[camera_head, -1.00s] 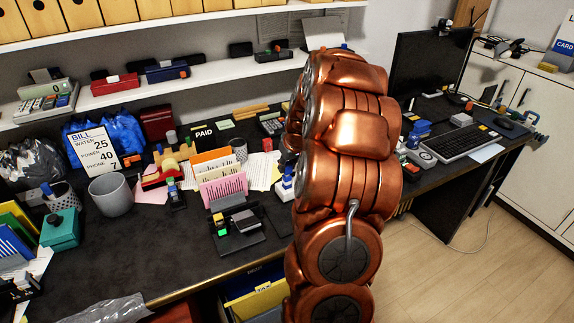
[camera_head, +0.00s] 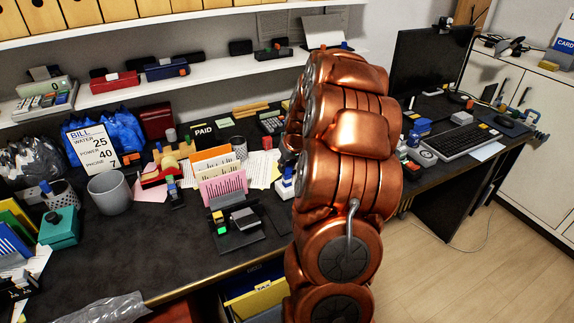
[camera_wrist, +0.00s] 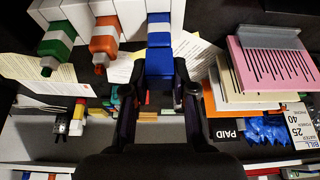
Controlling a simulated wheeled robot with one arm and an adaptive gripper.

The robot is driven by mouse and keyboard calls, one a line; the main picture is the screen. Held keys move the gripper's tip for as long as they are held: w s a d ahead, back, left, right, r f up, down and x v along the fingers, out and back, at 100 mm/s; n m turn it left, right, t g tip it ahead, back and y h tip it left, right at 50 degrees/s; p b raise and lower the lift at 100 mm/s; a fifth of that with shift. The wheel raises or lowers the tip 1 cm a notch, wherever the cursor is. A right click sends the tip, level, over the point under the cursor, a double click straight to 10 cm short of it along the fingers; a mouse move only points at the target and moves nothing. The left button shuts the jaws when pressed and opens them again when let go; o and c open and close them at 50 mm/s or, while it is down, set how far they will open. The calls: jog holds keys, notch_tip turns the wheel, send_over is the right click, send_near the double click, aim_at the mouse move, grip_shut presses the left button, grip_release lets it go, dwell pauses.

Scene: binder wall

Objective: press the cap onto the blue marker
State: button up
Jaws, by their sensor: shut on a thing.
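In the wrist view my gripper (camera_wrist: 160,82) is shut on a blue cap (camera_wrist: 160,66), one finger on each side of it. The cap is in line with the blue marker (camera_wrist: 159,27), which has blue and white bands and runs out of the top of the picture. The cap appears to meet the marker's blue end; I cannot tell whether it is fully seated. A green marker (camera_wrist: 56,45) and an orange marker (camera_wrist: 103,40) with grey tips lie to the left. In the head view my copper-coloured arm hides the gripper and cap.
A pink-fronted paper holder (camera_head: 223,187) and a black stand (camera_head: 236,235) are left of my arm. A grey cup (camera_head: 109,192) stands further left. A keyboard (camera_head: 459,142) and monitor (camera_head: 430,62) are on the right.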

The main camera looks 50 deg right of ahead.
jog(key=shift+f, duration=0.2)
dwell(0.4)
jog(key=o, duration=0.8)
jog(key=shift+r, duration=0.1)
jog(key=v, duration=1.1)
jog(key=shift+s+a+r, duration=0.1)
jog(key=shift+s+r, duration=0.05)
jog(key=shift+r, duration=0.25)
jog(key=shift+a, duration=0.1)
